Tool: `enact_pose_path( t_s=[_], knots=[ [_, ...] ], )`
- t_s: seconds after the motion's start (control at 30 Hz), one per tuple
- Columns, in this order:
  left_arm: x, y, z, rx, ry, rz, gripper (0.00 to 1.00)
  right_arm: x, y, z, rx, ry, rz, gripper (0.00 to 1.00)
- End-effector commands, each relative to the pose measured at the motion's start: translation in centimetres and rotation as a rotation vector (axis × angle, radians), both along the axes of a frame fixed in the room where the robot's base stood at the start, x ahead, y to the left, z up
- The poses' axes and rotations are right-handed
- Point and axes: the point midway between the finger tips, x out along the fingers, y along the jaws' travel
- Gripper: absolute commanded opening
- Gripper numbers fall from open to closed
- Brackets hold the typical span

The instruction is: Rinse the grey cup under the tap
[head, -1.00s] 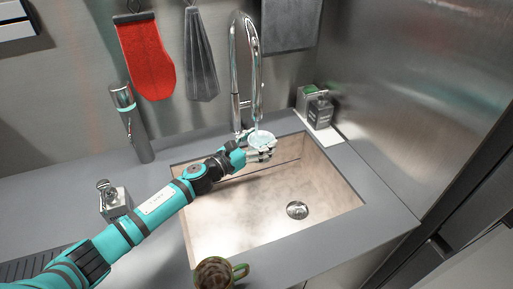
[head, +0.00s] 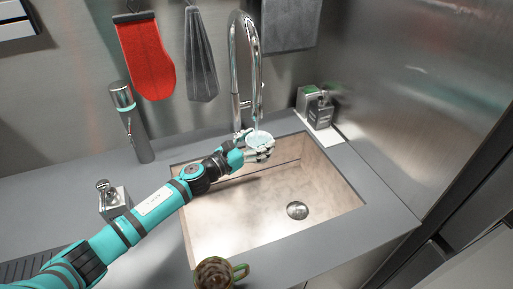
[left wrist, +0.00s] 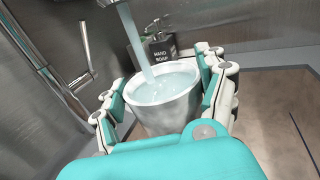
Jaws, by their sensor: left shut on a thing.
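The grey cup (left wrist: 168,112) is upright between the fingers of my left gripper (left wrist: 165,100), which is shut on it. In the left wrist view a stream of water (left wrist: 137,45) falls from the tap into the cup, and water stands near its rim. In the head view my left gripper (head: 259,150) holds the cup (head: 258,138) over the back of the sink (head: 320,210), under the spout of the chrome tap (head: 235,60). My right gripper is not in view.
A patterned mug with a green handle (head: 214,272) stands at the sink's front edge. Soap bottles (head: 319,108) stand at the back right corner. A steel flask (head: 131,122) and a small dispenser (head: 112,198) stand left of the sink. A red mitt (head: 146,55) hangs behind.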

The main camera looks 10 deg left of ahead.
Motion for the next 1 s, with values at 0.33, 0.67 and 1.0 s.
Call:
enact_pose_path(
  t_s=[0.33,0.67,1.0],
  knots=[
    [0.2,-0.6,0.3,-0.001,-0.004,-0.001,0.31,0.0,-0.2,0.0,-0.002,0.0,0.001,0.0],
    [0.0,0.1,0.2,-0.001,-0.004,0.0,0.31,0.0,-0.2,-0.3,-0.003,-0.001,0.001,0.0],
    [-0.1,0.5,0.3,-0.001,-0.004,-0.001,0.31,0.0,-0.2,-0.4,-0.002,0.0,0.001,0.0]
  ],
)
